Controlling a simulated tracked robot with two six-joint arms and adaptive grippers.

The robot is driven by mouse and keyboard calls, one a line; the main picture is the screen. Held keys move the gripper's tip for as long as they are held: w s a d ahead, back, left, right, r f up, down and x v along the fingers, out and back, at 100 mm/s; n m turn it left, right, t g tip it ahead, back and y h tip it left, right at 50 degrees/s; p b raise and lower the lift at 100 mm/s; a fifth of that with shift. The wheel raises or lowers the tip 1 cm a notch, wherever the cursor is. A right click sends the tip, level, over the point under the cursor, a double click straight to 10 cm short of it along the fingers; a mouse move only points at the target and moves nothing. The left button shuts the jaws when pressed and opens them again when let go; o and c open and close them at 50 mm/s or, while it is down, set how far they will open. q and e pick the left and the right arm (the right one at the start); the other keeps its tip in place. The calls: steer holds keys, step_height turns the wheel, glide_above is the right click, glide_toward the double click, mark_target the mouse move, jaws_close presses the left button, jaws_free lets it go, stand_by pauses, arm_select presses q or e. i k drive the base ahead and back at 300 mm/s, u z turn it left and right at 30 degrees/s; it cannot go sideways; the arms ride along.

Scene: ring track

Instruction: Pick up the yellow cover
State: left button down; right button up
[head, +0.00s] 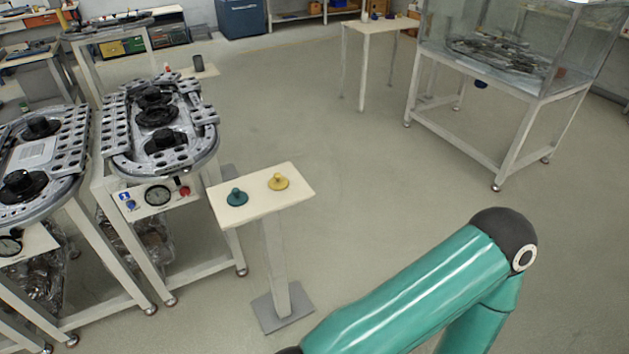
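The yellow cover (278,182) lies on the right part of a small pedestal table (262,204). It is a round disc with a small knob on top. A similar dark green cover (237,197) lies to its left on the same top, apart from it. One of my green arms reaches across the lower right, with its black joint at the upper end. Neither of my grippers shows in the head view. Nothing is touching the yellow cover.
Ring-track machines (158,125) on white frames stand close to the left of the pedestal table. A glass-walled tank (505,50) on a white stand is at the upper right. A small side table (380,25) stands at the back. The floor in the middle is clear.

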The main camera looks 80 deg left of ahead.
mark_target(278, 182)
steer(key=z, duration=0.45)
steer(key=i, duration=0.35)
steer(key=u, duration=2.15)
steer(key=i, duration=0.2)
steer(key=u, duration=1.9)
steer(key=k, duration=0.6)
steer(key=u, duration=0.35)
steer(key=i, duration=1.65)
steer(key=z, duration=0.4)
